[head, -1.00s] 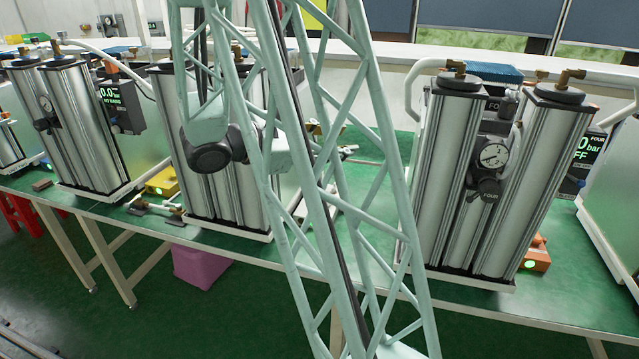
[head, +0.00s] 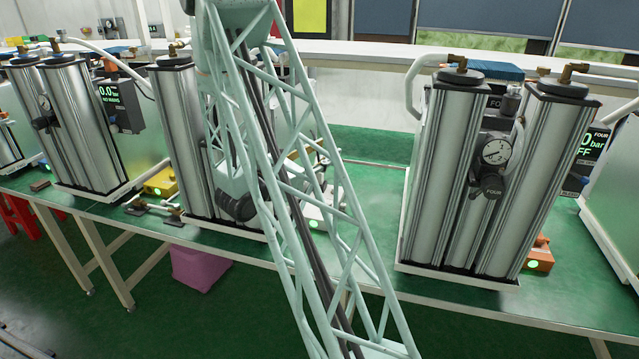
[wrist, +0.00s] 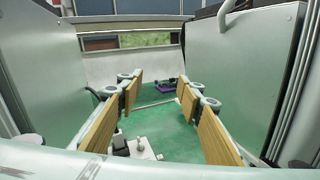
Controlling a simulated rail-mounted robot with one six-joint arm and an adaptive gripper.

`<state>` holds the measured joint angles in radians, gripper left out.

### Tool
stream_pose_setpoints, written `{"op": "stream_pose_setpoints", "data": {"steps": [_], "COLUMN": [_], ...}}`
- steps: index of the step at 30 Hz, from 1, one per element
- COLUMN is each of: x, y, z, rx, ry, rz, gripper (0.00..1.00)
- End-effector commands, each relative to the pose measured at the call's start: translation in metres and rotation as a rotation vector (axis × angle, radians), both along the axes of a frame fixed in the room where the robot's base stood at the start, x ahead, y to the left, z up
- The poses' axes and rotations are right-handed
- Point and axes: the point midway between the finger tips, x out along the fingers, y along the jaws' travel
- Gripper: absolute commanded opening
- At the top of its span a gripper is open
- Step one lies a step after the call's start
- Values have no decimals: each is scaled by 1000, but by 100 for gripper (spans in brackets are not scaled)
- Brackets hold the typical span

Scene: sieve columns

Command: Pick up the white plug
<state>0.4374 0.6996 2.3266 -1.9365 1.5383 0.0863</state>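In the wrist view my gripper (wrist: 158,88) is open, its wood-coloured finger pads apart with nothing between them. It points along the green bench between two column units. A small white block-like piece (wrist: 143,148) with dark parts sits on the bench, low in the picture between the pads; I cannot tell for sure that it is the white plug. In the head view a white piece (head: 326,218) with a green light shows partly behind my lattice arm. My gripper's fingers are hidden there behind the arm.
Tall silver sieve columns (head: 432,180) with a gauge stand on the right, and more columns (head: 85,125) on the left. A yellow block (head: 160,183) and an orange block (head: 540,256) sit by the bases. Panels flank the gripper closely.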

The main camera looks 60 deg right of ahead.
Motion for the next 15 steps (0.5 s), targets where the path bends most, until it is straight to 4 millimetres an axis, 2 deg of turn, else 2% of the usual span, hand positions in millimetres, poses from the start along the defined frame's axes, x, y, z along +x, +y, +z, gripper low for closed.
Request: {"op": "stream_pose_setpoints", "data": {"steps": [3,15], "x": [10,41], "y": [-8,-24], "z": [-19,-74], "rx": [-8,-23], "ry": [28,98], "rz": [35,145], "gripper": [34,34]}}
